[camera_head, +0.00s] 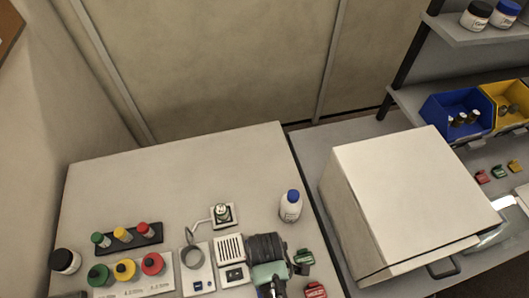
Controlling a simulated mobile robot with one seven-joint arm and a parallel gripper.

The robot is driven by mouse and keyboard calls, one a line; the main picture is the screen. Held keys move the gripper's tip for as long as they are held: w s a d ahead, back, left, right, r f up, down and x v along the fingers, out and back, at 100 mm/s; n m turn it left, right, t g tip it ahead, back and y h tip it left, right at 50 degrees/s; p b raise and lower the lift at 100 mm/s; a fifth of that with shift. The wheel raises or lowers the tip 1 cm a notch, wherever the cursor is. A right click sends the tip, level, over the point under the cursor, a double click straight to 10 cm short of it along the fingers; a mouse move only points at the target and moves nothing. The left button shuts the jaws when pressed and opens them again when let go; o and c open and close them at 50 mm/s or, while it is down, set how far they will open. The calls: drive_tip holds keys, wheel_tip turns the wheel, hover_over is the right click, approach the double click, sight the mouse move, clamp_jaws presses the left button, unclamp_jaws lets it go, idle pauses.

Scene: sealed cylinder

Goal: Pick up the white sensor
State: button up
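A small white box with dark vent slots (230,246) lies on the left table, near the front middle; it looks most like the white sensor, though no label can be read. Its right side is close against a dark ribbed cylinder with a teal body (270,274); I cannot tell if they touch. A white unit with a grey ring (196,280) is to its left.
A white bottle with blue cap (290,206) stands behind right. Coloured caps on a dark rack (127,240) and a white plate are at left. Small green and red pieces (303,259) lie right. A large white box (400,190) stands on the right table. The table's back is clear.

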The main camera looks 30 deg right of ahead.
drive_tip(key=shift+c, duration=0.2)
clamp_jaws()
drive_tip(key=shift+r, duration=0.1)
idle(0.4)
